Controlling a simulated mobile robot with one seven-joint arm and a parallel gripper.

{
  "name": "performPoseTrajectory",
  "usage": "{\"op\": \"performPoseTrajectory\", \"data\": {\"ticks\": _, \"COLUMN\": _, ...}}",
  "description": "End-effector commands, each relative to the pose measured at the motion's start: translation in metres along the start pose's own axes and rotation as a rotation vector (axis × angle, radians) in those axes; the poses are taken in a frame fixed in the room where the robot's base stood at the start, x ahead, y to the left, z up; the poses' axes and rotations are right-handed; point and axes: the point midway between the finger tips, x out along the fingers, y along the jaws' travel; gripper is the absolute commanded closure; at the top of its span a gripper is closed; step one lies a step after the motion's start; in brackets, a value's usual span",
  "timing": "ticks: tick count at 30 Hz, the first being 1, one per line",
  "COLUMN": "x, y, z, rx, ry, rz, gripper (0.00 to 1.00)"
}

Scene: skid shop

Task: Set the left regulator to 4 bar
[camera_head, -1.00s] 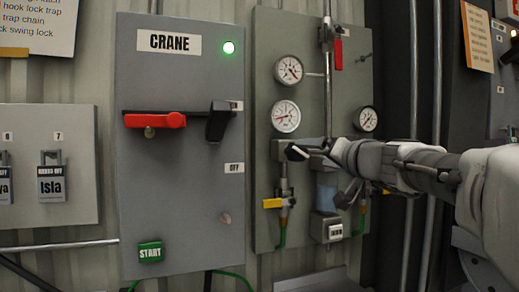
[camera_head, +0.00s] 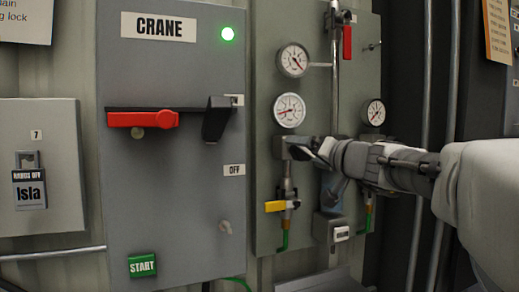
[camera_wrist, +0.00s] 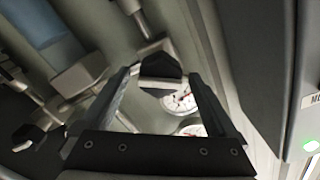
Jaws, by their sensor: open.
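The left regulator (camera_head: 282,146) is on the grey-green air panel, under a round white gauge (camera_head: 289,110). The gauge's red needle points left, but its figures are too small to read. My gripper (camera_head: 310,150) is beside the regulator and hides part of it. In the wrist view my gripper (camera_wrist: 161,78) is open, with a dark faceted knob (camera_wrist: 161,67) between its fingertips. I cannot tell whether the fingers touch the knob. The gauge also shows, partly covered, in the wrist view (camera_wrist: 180,98).
The crane cabinet (camera_head: 170,215) with a red handle (camera_head: 142,119) stands left of the panel. A yellow-handled valve (camera_head: 277,206) hangs below the regulator. An upper gauge (camera_head: 293,60) and a right gauge (camera_head: 374,112) sit nearby. A vertical pipe (camera_head: 334,85) runs close to my gripper.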

Motion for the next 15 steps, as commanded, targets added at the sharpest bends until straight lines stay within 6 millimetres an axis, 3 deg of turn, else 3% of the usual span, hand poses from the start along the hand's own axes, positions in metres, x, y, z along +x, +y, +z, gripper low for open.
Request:
{"op": "performPoseTrajectory", "data": {"ticks": 8, "x": 0.0001, "y": 0.0002, "z": 0.0002, "rx": 0.000, "ry": 0.000, "rz": 0.000, "gripper": 0.08}}
{"op": "performPoseTrajectory", "data": {"ticks": 15, "x": 0.0000, "y": 0.0001, "z": 0.0000, "rx": 0.000, "ry": 0.000, "rz": 0.000, "gripper": 0.51}}
